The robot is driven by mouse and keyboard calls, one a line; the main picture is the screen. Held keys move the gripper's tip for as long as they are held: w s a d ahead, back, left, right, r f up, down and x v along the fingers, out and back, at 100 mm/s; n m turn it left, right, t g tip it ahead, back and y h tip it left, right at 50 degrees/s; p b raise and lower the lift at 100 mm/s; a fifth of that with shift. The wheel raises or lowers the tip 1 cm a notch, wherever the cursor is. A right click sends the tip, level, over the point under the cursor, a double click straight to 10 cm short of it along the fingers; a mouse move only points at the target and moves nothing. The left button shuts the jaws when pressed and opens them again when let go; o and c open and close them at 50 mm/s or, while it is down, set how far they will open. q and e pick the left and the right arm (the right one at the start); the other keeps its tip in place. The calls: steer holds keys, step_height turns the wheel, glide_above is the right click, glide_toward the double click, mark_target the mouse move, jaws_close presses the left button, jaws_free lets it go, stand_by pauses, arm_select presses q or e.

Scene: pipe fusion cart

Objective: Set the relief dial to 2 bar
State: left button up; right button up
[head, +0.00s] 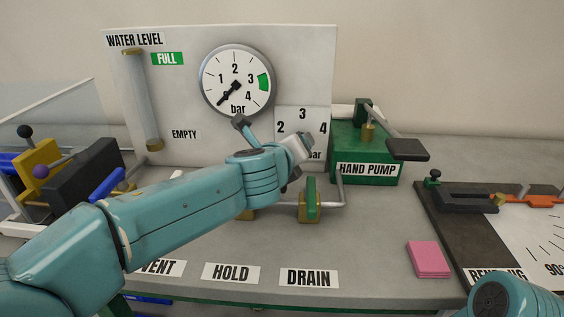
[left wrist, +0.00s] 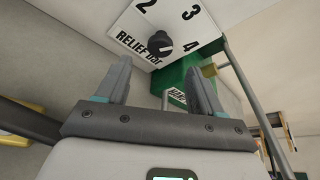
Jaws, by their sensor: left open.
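The relief dial is a black knob (left wrist: 160,43) on a white plate marked 2, 3 and 4 in the left wrist view. Its pale pointer mark appears turned toward the 4. In the head view the plate (head: 303,115) shows, but my left gripper hides the knob. My left gripper (left wrist: 160,66) is open and empty, its two fingers apart below the knob and not around it. In the head view its pale body (head: 298,149) is in front of the plate. My right gripper is out of view; only part of its arm shows at bottom right.
A pressure gauge (head: 236,82) has its needle low left, below 1. The green hand pump (head: 366,155) stands right of the plate. A green-handled valve (head: 311,198) sits below it. A pink pad (head: 428,259) lies on the bench, whose front middle is clear apart from labels.

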arm_select(q)
steer(key=v, duration=0.8)
steer(key=shift+s, duration=0.15)
steer(key=shift+r, duration=0.1)
